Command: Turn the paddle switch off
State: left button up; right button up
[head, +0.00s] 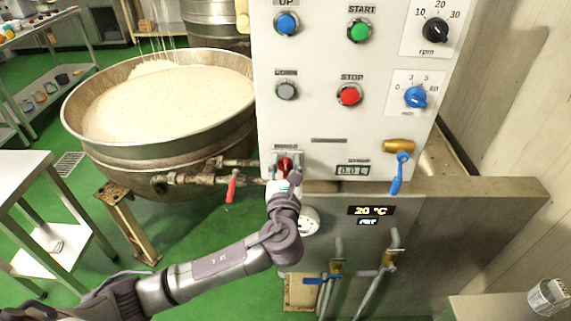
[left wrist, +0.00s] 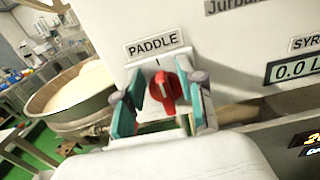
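The paddle switch is a red rotary knob (left wrist: 164,88) under a "PADDLE" label (left wrist: 153,44) on the white control panel. Its handle is roughly upright, in line with the small mark above it. In the head view the red knob (head: 286,165) sits at the panel's lower left. My left gripper (left wrist: 162,97) is open, with one teal fingertip on each side of the knob and gaps visible between. In the head view my left gripper (head: 285,170) is in front of the knob and partly hides it. My right gripper is in neither view.
The panel (head: 320,120) also carries a green start button (head: 360,30), a red stop button (head: 349,94) and a blue dial (head: 415,96). A blue-handled valve (head: 397,174) is to the right. A large kettle (head: 160,135) stands left, with a red-handled valve (head: 231,190) below.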

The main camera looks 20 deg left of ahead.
pick_arm(q)
grip_shut()
jog(key=shift+n, duration=0.3)
jog(key=shift+a+f, duration=0.1)
jog(key=n, duration=0.2)
jog(key=shift+s+a+f+n, duration=0.1)
jog(key=shift+s+a+n, duration=0.05)
jog(key=shift+a+n, duration=0.15)
jog(key=n, duration=0.1)
jog(key=n+b, duration=0.1)
jog(key=n, duration=0.1)
jog(key=shift+a+f+n, duration=0.2)
jog(key=shift+a+n, duration=0.1)
jog(key=shift+s+a+f+n+b, duration=0.15)
jog(key=shift+f+n+b, duration=0.45)
jog(key=shift+n, duration=1.25)
jog(key=shift+a+f+n+b, duration=0.1)
jog(key=shift+a+n+b, duration=0.1)
jog(key=shift+n+b, duration=1.2)
jog(key=shift+s+a+f+n+b, duration=0.15)
jog(key=shift+f+n+b, duration=0.2)
jog(key=shift+n, duration=1.9)
jog(key=shift+w, duration=0.1)
